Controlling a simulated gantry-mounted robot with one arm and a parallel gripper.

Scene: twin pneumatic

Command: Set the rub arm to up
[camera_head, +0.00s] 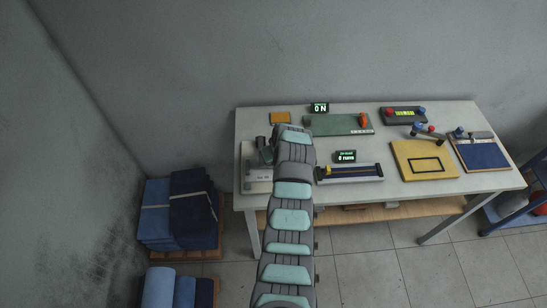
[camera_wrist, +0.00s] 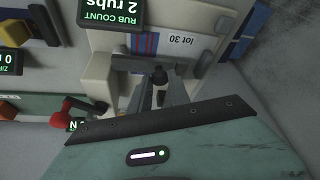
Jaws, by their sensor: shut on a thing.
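The rub tester (camera_head: 256,187) is a pale unit at the left end of the table, labelled "lot 30", partly covered by my arm in the head view. In the wrist view its pale body (camera_wrist: 105,66) appears upside down. The rub arm (camera_wrist: 135,63) is a dark grey bar across it, with a small black knob (camera_wrist: 159,74) near its middle. My gripper (camera_wrist: 160,88) has its two grey fingers closed around the knob. In the head view my gripper is hidden behind my arm. Whether the rub arm is raised or lowered is hard to tell.
A rub count display (camera_wrist: 108,13) reads 2 rubs. Beside the tester are a blue and yellow slide gauge (camera_head: 348,172) and a green plate with an orange lever (camera_head: 338,124). A yellow board (camera_head: 403,174) lies farther right. Blue cloth stacks (camera_head: 158,225) stand on the floor at left.

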